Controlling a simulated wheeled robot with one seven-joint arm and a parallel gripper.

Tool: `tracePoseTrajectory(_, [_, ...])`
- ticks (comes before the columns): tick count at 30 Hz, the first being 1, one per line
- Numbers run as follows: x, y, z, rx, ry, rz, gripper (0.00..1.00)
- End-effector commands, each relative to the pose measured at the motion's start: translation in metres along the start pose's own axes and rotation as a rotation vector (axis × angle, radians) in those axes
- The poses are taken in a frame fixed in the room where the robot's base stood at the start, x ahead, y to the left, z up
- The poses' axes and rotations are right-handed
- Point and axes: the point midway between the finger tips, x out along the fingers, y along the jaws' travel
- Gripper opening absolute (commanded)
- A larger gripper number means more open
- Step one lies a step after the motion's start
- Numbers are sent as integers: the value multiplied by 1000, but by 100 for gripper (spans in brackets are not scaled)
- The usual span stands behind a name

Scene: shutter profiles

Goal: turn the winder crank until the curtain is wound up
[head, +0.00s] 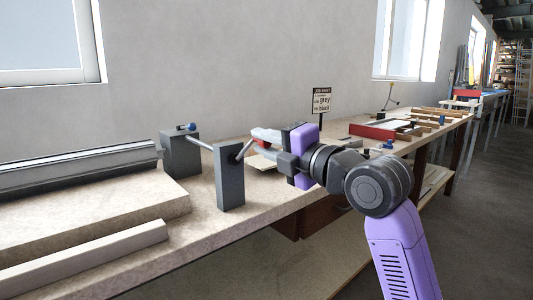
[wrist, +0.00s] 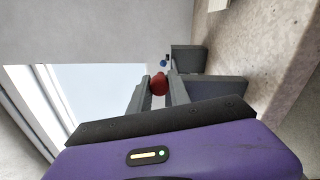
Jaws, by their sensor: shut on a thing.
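The winder stands on the bench as two dark grey posts, a rear one (head: 181,154) and a front one (head: 230,176), with a metal shaft (head: 199,145) between them. A short crank arm (head: 244,150) slants up from the front post. My gripper (head: 262,138) reaches in from the right at the crank's end. In the wrist view my gripper (wrist: 159,90) is shut on the red crank knob (wrist: 159,84), which sits between the two fingers. A long grey metal profile (head: 75,174) lies at the left; I cannot make out the curtain as a separate sheet.
A pale bar (head: 85,256) lies along the front left of the bench. A job sheet sign (head: 321,101) stands behind my gripper. A red-edged tray (head: 371,131) and several wooden strips lie farther right. The bench's front edge runs below the winder.

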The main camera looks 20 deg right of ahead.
Motion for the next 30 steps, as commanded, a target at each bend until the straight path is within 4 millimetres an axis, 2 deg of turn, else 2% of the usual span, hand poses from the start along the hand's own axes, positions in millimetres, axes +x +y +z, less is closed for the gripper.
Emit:
tracePoseTrajectory(9, [0, 6, -2, -77, 3, 4, 0])
tracePoseTrajectory(21, [0, 7, -3, -82, 5, 5, 0])
tracePoseTrajectory(22, [0, 7, -3, -82, 5, 5, 25])
tracePoseTrajectory(25, [0, 7, -3, -82, 5, 5, 45])
tracePoseTrajectory(30, [0, 6, -3, -81, 5, 3, 45])
